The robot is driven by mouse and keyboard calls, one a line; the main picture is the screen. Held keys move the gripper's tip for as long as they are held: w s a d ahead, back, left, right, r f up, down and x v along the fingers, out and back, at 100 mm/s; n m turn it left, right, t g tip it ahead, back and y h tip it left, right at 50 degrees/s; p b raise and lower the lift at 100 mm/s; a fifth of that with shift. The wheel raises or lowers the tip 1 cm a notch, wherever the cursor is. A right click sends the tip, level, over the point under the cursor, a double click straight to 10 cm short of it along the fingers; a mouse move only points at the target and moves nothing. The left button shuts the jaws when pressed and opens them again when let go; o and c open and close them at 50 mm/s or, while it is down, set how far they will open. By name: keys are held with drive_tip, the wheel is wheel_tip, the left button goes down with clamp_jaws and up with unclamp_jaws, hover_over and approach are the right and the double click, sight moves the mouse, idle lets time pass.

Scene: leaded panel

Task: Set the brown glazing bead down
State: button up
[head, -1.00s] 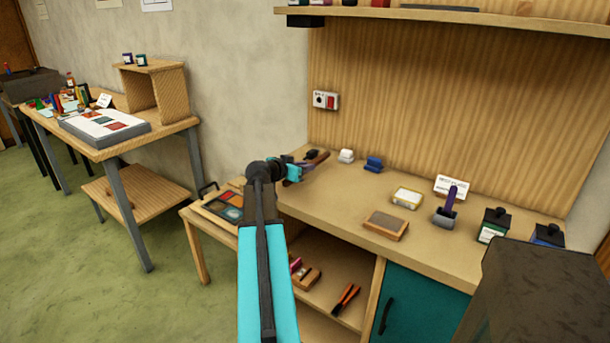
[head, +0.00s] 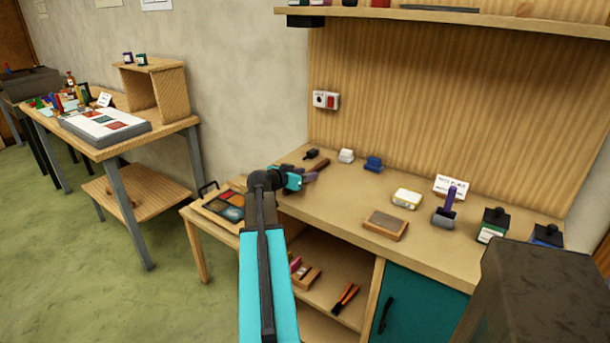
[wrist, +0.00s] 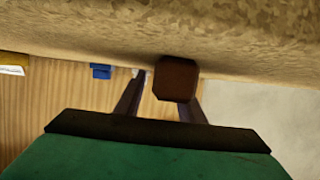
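The brown glazing bead (head: 321,164) is a short dark brown bar at the left end of the workbench. My gripper (head: 308,176) is at its near end, with purple-grey fingers, and appears shut on it. In the wrist view the bead (wrist: 176,79) shows end-on as a brown block, overlapping the right finger and close to the bench surface. Whether it touches the bench cannot be told.
A framed brown block (head: 385,225) is to the right.

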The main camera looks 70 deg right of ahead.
sight(285, 189)
drive_tip(key=shift+a, duration=0.1)
drive_tip(key=b+v, duration=0.2)
drive_tip(key=v, duration=1)
drive_tip(key=shift+r, duration=0.1)
drive_tip(key=shift+o, duration=0.4)
